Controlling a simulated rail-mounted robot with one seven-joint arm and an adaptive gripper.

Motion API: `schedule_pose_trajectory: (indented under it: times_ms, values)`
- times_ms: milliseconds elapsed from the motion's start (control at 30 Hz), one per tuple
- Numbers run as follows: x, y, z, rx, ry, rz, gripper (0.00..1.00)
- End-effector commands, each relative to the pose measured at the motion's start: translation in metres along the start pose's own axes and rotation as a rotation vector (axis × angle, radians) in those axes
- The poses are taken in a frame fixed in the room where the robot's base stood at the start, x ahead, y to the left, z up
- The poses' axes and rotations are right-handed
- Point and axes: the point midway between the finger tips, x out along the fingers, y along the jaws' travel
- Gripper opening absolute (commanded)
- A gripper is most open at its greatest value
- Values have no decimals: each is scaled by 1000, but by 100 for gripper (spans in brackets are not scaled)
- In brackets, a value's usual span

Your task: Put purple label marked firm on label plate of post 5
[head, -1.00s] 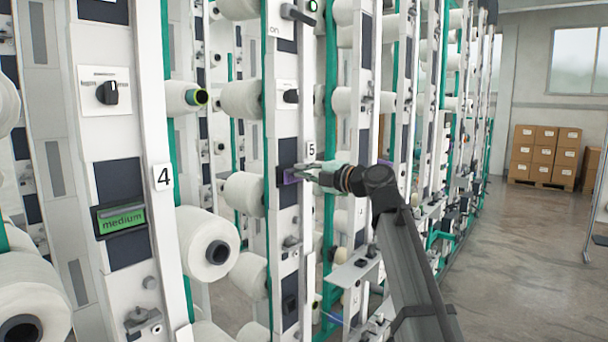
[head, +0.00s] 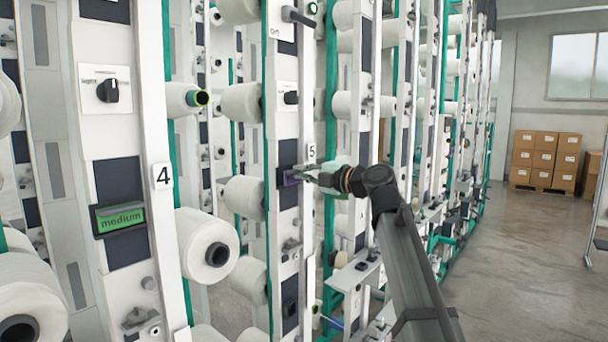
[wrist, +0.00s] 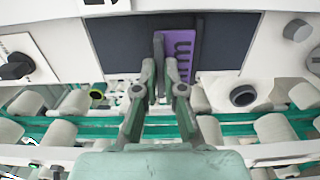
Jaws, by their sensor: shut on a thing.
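The purple label (wrist: 180,55) is between the fingertips of my gripper (wrist: 161,70), which is shut on it. In the wrist view it lies against the dark label plate (wrist: 225,45) of post 5, with dark lettering only partly in view. I cannot tell whether the label is fully seated in the holder.
Post 4 (head: 162,177) stands nearer at left, with a green label marked medium (head: 120,217) in its holder. White yarn bobbins (head: 207,244) stick out between the posts. A rotary knob (wrist: 17,67) is left of the plate. The aisle floor (head: 510,240) at right is clear.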

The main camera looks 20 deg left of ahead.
Motion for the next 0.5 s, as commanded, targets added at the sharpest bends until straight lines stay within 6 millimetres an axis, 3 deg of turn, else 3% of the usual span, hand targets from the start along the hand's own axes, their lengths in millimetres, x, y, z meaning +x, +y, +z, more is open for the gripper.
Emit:
schedule_pose_trajectory:
  times_ms: [500]
  values:
    - [8, -1, 0, 0, 0, 0, 0]
